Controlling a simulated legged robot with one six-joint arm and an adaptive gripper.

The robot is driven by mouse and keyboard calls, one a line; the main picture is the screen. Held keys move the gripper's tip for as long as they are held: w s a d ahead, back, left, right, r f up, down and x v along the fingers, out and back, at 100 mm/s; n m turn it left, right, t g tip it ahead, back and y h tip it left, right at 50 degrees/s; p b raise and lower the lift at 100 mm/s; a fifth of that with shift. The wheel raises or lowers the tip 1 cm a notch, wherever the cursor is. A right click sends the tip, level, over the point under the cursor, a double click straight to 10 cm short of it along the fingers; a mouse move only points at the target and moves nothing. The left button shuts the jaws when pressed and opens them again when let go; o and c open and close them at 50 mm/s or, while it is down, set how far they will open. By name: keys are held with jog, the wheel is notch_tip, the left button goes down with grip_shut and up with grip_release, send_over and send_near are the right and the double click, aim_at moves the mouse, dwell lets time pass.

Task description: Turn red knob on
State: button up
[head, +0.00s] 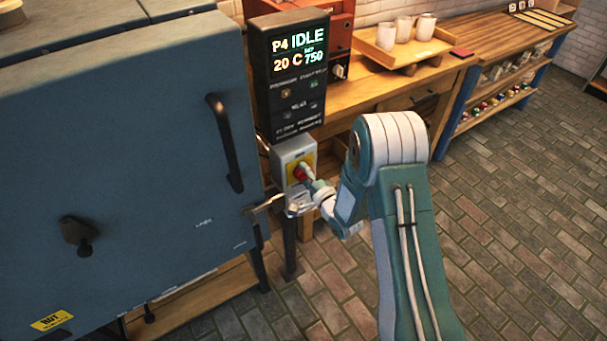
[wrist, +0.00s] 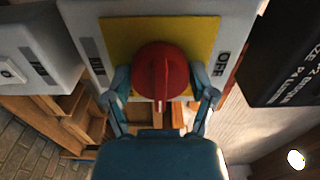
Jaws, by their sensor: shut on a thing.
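The red knob (wrist: 161,70) sits on a yellow plate (wrist: 205,38) on a pale grey switch box (wrist: 85,12). Its raised ridge runs up and down in the wrist view. The word OFF shows on the box at the right of the plate, and another label at the left is too dark to read. In the head view the red knob (head: 300,173) is partly covered by my gripper (head: 305,182). My gripper, also in the wrist view (wrist: 161,90), is shut on the knob, one finger on each side.
A control display (head: 290,75) reading P4 IDLE, 20 C, set 750 stands above the box. A large blue-grey kiln (head: 130,130) with a black handle (head: 224,140) is at the left. A wooden bench with a tray (head: 385,55) of cups is behind. The brick floor at the right is clear.

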jog(key=shift+d+f+m, duration=0.1)
jog(key=shift+f+m, duration=0.1)
jog(key=shift+m, duration=0.1)
jog(key=o, duration=1)
jog(key=shift+o, duration=0.2)
jog(key=shift+r, duration=0.1)
jog(key=v, duration=1.2)
jog(key=shift+w, duration=0.1)
